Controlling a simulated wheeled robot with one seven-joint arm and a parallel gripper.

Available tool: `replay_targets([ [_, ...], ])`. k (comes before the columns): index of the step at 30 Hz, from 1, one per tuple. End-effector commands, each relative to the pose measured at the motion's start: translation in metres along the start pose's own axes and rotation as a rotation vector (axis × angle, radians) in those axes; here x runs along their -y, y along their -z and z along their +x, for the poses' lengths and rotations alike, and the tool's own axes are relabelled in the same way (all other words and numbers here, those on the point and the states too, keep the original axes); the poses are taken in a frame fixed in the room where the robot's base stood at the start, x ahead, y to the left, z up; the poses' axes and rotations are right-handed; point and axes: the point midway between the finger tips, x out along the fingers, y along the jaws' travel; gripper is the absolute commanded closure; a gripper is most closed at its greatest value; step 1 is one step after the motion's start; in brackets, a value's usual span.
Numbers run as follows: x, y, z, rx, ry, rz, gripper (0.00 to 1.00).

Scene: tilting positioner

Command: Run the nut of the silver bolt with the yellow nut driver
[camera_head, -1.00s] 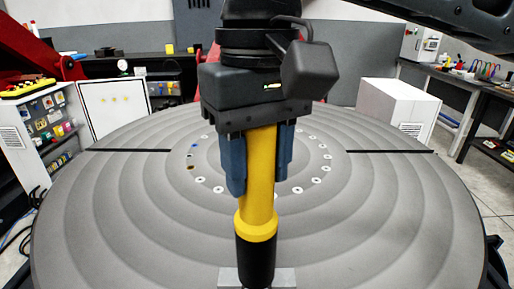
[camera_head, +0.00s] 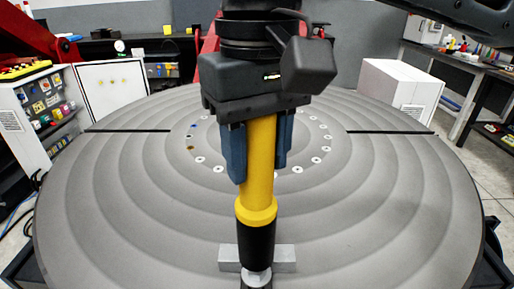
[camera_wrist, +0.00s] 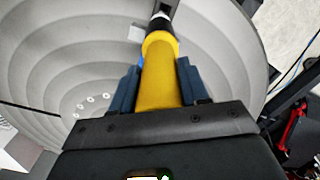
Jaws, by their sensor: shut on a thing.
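The yellow nut driver (camera_head: 258,200) stands roughly upright, with a yellow shaft, a wider yellow collar and a black lower sleeve (camera_head: 256,245). My gripper (camera_head: 260,172) is shut on its upper shaft, a dark blue finger on each side. In the wrist view the driver (camera_wrist: 160,75) runs away from the fingers towards its black end. A small silver piece (camera_head: 257,276) shows right under the sleeve; I cannot tell whether it is the driver's socket or the silver bolt's nut. The bolt is otherwise hidden or out of frame.
The driver's end is over the near part of the large round grey table (camera_head: 130,220). A silver block (camera_head: 285,258) is behind the sleeve. A dark part (camera_head: 256,285) lies below the tip at the frame edge. The table around is mostly clear.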

Motion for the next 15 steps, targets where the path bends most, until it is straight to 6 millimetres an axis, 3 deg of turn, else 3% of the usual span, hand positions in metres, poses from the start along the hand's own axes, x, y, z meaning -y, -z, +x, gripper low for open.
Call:
replay_targets([
  [15, 0.0, 0.0, 0.02, -0.001, 0.001, 0.0, 0.92],
])
